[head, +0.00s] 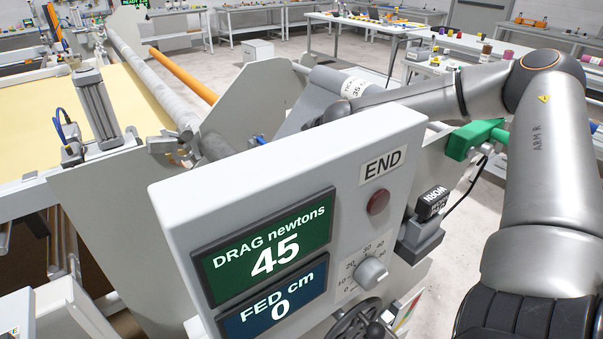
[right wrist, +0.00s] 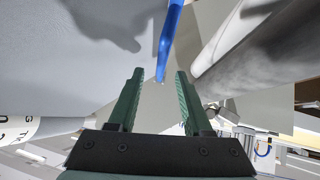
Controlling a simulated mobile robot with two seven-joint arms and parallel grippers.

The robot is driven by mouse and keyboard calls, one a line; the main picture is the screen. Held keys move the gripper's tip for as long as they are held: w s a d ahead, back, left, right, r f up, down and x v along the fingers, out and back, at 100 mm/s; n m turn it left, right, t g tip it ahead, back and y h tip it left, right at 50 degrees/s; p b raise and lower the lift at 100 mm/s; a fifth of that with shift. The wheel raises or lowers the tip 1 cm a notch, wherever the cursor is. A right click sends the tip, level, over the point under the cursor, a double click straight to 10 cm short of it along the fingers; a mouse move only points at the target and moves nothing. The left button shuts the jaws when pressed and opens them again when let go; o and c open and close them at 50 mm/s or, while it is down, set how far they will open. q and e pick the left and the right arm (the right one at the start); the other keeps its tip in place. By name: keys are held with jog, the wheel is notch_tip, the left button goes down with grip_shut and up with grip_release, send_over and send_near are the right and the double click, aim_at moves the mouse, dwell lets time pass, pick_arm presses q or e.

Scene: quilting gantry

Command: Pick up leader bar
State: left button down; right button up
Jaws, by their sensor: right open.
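A slim blue bar (right wrist: 171,38), which looks like the leader bar, shows in the right wrist view. It runs from the top edge down to an end near the fingertips of my right gripper (right wrist: 160,76). The green fingers are open, one on each side of that end, with gaps; I cannot tell how deep the bar lies between them. In the head view a small bit of blue (head: 262,140) shows behind the control panel. My right arm reaches behind the panel there, and its gripper is hidden. My left gripper is not in view.
The control panel (head: 392,208) reads drag 45 newtons and fed 0 cm, and blocks the middle. A grey roll (head: 326,88) and a side plate (head: 248,92) stand close behind it. A long pale roller (head: 140,70) and an orange bar (head: 184,75) run back left. Grey floor is open beyond.

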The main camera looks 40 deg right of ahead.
jog(key=shift+s+f+x, duration=0.1)
jog(key=shift+x, duration=1.05)
jog(key=shift+s+f+x, duration=0.1)
jog(key=shift+x, duration=1.1)
jog(key=shift+c, duration=0.3)
grip_shut()
